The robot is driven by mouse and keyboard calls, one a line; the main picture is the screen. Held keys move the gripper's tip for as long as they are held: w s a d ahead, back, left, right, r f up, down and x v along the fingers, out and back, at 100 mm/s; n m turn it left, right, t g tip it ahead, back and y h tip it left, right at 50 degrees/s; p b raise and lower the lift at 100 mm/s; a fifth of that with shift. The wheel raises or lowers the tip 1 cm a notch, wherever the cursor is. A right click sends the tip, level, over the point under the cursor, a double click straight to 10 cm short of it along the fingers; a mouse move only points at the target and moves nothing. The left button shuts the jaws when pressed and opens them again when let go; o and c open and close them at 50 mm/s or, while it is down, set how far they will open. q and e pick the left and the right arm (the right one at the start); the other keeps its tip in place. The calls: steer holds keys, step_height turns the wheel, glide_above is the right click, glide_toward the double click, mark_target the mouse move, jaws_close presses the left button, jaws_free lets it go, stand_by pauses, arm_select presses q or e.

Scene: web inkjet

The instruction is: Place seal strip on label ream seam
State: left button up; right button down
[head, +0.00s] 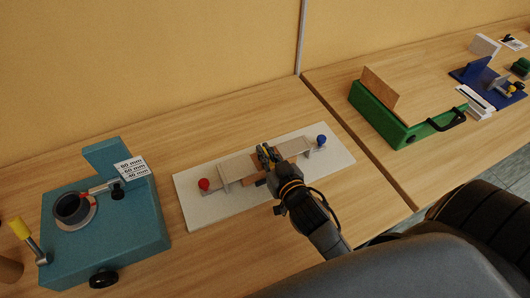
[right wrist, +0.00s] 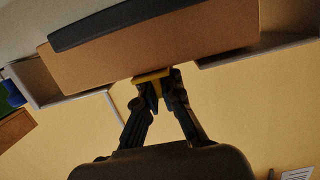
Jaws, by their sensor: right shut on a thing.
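My right gripper (head: 268,157) is over the middle of a white board, between two pale clamp plates. In the right wrist view its fingers (right wrist: 157,84) are shut on a small yellow piece (right wrist: 152,75), which looks like the seal strip. The yellow piece is at the edge of a brown block, likely the label ream (right wrist: 170,45); I cannot tell whether they touch. A dark bar (right wrist: 130,18) runs along the block's other edge. In the head view the gripper hides most of the block, and its seam cannot be made out. My left gripper is not in view.
The white board (head: 197,214) carries a red knob (head: 204,184) and a blue knob (head: 321,140). A teal device (head: 140,235) with a yellow-handled crank stands left. A green-framed box (head: 378,120) stands on the right table. Bare wood surrounds the board.

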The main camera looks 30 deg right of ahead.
steer(key=shift+s+f, duration=0.1)
steer(key=shift+s, duration=0.05)
steer(key=c, duration=1.5)
jaws_free()
arm_select(q)
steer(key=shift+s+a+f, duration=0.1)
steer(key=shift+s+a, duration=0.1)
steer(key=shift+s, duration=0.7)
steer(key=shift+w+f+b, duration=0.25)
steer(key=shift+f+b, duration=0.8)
steer(key=shift+b, duration=0.05)
arm_select(e)
steer(key=v, duration=1.2)
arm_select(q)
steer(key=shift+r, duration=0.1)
arm_select(e)
steer(key=shift+r, duration=0.2)
